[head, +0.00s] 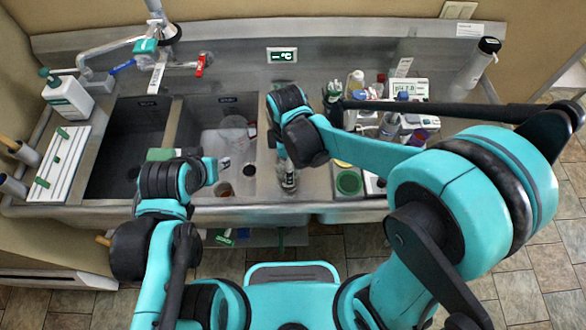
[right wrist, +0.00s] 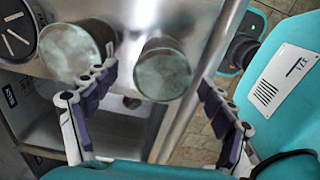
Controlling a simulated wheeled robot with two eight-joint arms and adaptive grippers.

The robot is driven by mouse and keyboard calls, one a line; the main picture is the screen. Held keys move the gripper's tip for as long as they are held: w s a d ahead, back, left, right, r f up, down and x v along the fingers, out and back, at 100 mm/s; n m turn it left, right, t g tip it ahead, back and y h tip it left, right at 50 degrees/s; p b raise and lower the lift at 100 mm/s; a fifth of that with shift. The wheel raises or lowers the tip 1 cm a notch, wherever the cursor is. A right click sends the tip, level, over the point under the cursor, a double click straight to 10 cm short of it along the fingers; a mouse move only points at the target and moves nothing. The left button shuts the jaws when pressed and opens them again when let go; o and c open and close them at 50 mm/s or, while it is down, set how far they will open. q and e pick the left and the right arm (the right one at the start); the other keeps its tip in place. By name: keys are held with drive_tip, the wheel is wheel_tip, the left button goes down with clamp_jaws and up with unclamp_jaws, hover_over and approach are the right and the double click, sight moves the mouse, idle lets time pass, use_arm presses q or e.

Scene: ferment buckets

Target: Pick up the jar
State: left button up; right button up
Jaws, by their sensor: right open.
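In the right wrist view, a round jar (right wrist: 163,68) with a cloudy pale green end stands on the steel near the counter edge. A second, similar round vessel (right wrist: 80,52) is to its left. I cannot tell which is the task's jar. My right gripper (right wrist: 158,98) is open, its two purple-padded fingers spread to either side of the nearer jar, with nothing held. In the head view my right arm reaches over the divider right of the sinks and hides much of its hand. My left arm reaches over the sinks; its fingers are hidden.
Two sink basins (head: 121,186) lie left of centre, with a tap (head: 110,45) behind. Bottles and instruments (head: 408,88) crowd the counter on the right. A white bottle (head: 68,97) stands beside a white rack (head: 55,168) at the left.

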drive_tip(key=f, duration=0.2)
drive_tip(key=f+b, duration=0.1)
drive_tip(key=f, duration=0.1)
drive_tip(key=f+b, duration=0.1)
drive_tip(key=f, duration=0.2)
drive_tip(key=shift+s+a, duration=0.2)
drive_tip(key=shift+a, duration=0.1)
drive_tip(key=c, duration=1.4)
